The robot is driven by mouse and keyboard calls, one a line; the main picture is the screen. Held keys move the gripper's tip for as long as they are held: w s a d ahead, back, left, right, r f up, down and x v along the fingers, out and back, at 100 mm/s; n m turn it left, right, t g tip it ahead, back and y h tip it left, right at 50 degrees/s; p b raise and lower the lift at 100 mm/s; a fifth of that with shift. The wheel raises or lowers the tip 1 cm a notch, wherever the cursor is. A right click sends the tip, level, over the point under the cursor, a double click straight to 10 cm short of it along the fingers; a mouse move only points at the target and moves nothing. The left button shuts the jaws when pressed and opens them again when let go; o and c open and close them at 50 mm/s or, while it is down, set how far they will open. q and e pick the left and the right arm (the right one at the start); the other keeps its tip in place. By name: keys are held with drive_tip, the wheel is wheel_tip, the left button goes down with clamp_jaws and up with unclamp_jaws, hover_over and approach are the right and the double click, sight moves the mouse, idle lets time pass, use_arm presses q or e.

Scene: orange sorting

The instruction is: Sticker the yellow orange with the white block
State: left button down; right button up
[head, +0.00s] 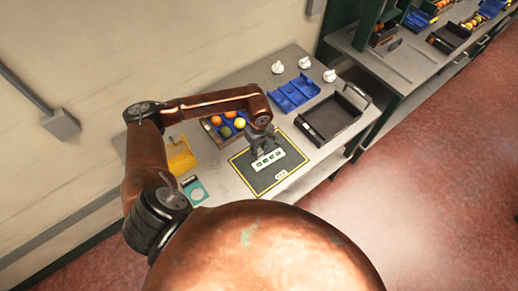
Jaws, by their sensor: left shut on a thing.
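My left gripper (262,146) is over the dark green mat, near the back edge of a white strip (278,160) with several small green marks. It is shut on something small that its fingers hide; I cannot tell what. My right gripper is not in view.
The mat (246,164) has a yellow border and a small white label near its front. A blue divided tray (294,93) and a black open tray (330,118) are at right. A yellow holder (181,158) and teal-and-white item (194,190) are at left.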

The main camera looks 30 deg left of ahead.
use_arm(q)
drive_tip(key=shift+f+b, duration=0.4)
drive_tip(key=shift+f, duration=1)
drive_tip(key=shift+f+b, duration=0.4)
drive_tip(key=shift+f, duration=1)
drive_tip(key=shift+f, duration=0.3)
drive_tip(key=shift+f+b, duration=0.2)
drive_tip(key=shift+b, duration=0.25)
drive_tip(key=shift+b, duration=0.3)
drive_tip(key=shift+s+f, duration=0.1)
idle(0.5)
